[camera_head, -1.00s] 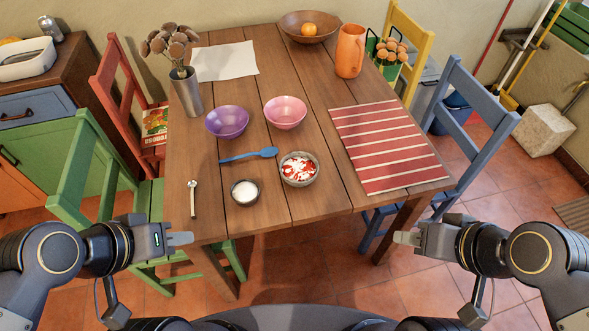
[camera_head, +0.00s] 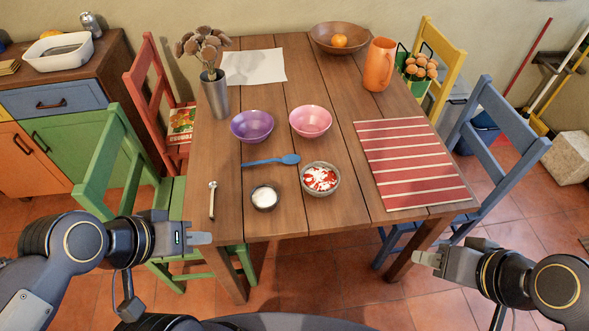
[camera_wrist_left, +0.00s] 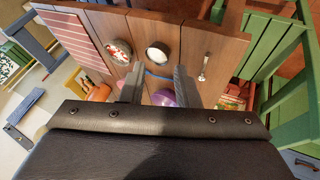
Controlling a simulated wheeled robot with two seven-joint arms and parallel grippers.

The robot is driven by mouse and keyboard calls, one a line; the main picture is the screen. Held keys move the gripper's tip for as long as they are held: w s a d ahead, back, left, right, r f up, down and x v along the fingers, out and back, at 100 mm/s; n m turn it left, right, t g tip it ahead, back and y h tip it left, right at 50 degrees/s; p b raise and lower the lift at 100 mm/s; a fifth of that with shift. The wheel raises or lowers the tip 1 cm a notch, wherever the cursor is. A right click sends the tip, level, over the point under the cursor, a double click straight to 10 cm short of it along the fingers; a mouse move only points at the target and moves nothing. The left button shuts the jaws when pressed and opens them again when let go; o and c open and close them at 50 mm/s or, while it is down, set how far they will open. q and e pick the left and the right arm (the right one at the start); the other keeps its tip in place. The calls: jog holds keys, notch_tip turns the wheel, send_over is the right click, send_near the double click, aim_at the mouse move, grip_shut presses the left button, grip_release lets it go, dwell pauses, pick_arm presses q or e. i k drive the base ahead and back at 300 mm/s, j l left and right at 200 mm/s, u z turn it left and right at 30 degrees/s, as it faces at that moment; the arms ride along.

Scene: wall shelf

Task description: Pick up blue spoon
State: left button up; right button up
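The blue spoon (camera_head: 270,161) lies on the wooden table (camera_head: 300,215), its bowl end to the right, in front of the purple bowl. In the left wrist view the blue spoon (camera_wrist_left: 158,76) shows between the fingers, well beyond them. My left gripper (camera_head: 200,238) is off the table's front left corner, apart from the spoon. In the wrist view the left gripper (camera_wrist_left: 157,88) has its two fingers spread, with nothing held. My right gripper (camera_head: 425,257) is off the table's front right side, away from the spoon; its finger gap cannot be made out.
A purple bowl (camera_head: 252,126) and pink bowl (camera_head: 311,121) stand behind the spoon. A bowl of red and white food (camera_head: 320,180), a small white-filled bowl (camera_head: 265,197) and a small spoon (camera_head: 212,200) are nearer the front. A green chair (camera_head: 120,170) stands at left.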

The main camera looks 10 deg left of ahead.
aim_at(291, 160)
jog(key=j+z, duration=0.15)
jog(key=z, duration=0.25)
jog(key=j+z, duration=0.1)
jog(key=z, duration=0.35)
jog(key=j+z, duration=0.1)
jog(key=z, duration=0.3)
jog(key=k+j+z, duration=0.75)
jog(key=j, duration=0.45)
